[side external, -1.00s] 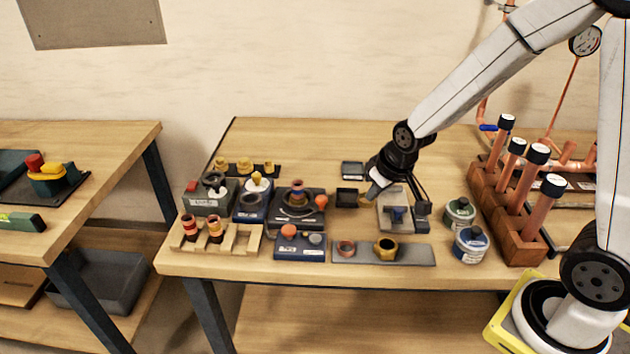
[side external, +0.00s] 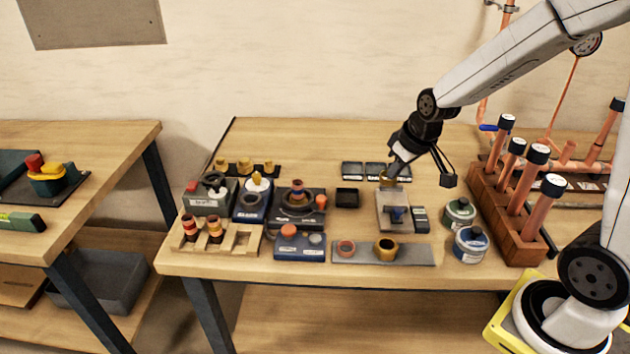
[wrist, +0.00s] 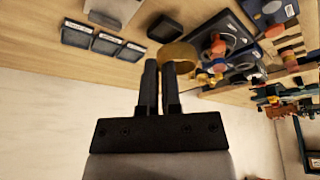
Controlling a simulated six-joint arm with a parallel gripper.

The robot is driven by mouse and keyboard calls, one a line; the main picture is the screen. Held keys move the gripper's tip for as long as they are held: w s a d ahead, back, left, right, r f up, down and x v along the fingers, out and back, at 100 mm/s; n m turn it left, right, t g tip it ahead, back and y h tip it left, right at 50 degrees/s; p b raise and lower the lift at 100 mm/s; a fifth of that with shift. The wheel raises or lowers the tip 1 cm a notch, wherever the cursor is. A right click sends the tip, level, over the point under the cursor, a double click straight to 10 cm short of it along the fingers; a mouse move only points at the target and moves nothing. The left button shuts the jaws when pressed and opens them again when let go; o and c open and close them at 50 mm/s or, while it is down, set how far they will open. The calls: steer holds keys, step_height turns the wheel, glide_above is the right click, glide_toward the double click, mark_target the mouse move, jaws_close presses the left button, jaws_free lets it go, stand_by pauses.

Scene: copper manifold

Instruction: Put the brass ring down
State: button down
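The brass ring (wrist: 178,55) is at my fingertips in the wrist view, its left wall between the two close-set fingers. In the side view the ring (side external: 388,181) shows as a small gold shape under my gripper (side external: 392,170). My gripper (wrist: 163,65) is shut on the ring and holds it near the back end of a grey plate with a blue part (side external: 385,205). Whether the ring touches anything below is hidden.
Three labelled dark trays (side external: 353,171) lie behind, close to my gripper. A black open box (side external: 347,197) stands left of the grey plate. A grey strip (side external: 415,254) in front bears a brass piece (side external: 386,248). Upright copper pipes in a wooden block (side external: 520,240) stand at right.

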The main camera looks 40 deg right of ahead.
glide_toward(350, 196)
steer(key=shift+w+f, duration=0.6)
steer(key=shift+w, duration=0.35)
steer(key=shift+f, duration=0.15)
steer(key=shift+w+f, duration=0.2)
steer(key=shift+f, duration=1.5)
steer(key=shift+f, duration=0.6)
steer(key=c, duration=0.8)
jaws_free()
steer(key=shift+d, duration=0.1)
